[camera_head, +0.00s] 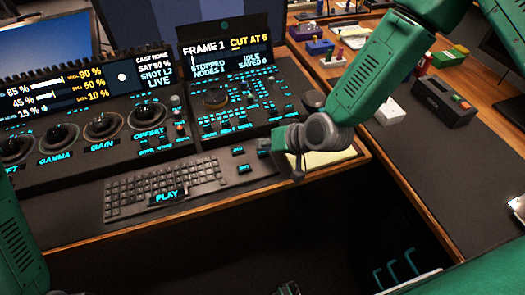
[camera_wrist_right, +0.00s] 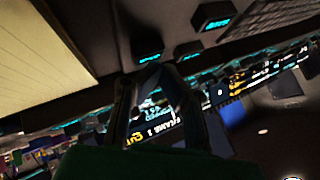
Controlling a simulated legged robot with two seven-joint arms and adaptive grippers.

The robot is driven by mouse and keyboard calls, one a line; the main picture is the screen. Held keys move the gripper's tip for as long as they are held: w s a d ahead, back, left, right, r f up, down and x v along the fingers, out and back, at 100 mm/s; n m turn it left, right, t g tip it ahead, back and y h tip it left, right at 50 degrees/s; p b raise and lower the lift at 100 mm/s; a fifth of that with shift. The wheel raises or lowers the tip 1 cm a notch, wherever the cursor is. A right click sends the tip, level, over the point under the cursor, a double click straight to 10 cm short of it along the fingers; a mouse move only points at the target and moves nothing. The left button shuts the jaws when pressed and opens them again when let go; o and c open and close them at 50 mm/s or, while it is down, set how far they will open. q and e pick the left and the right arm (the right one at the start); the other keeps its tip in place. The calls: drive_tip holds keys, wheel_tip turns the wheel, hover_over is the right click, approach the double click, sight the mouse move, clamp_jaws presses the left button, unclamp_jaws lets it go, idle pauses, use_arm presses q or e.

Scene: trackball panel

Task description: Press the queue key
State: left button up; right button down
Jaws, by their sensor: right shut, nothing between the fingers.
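My right gripper (camera_head: 268,146) reaches in from the upper right in the head view, over the desk edge right of the keyboard. In the right wrist view its dark fingers (camera_wrist_right: 150,76) are shut and empty, with tips near small cyan-lit keys. One key (camera_wrist_right: 150,58) shows just past the tips, and a larger one (camera_wrist_right: 214,16) lies farther up. In the head view a few small lit keys (camera_head: 238,150) sit just left of the gripper. Their labels are too small to read, so I cannot tell which is the queue key. Contact cannot be seen. My left gripper is not clearly visible.
A keyboard (camera_head: 165,183) with a PLAY key (camera_head: 167,197) lies at the front. A pale pad (camera_head: 320,158) lies partly behind my right wrist. Control panels with knobs, trackballs and screens (camera_head: 229,52) stand behind. A dark box (camera_head: 444,101) sits on the right desk.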

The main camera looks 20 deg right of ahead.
sight(264, 153)
drive_tip(key=shift+f+b, duration=0.35)
drive_tip(key=shift+f, duration=0.15)
idle(0.6)
idle(0.3)
drive_tip(key=shift+r+p, duration=0.8)
drive_tip(key=shift+r, duration=0.15)
drive_tip(key=shift+r, duration=0.1)
wheel_tip(264, 153, up, 5)
drive_tip(key=p, duration=0.4)
idle(0.4)
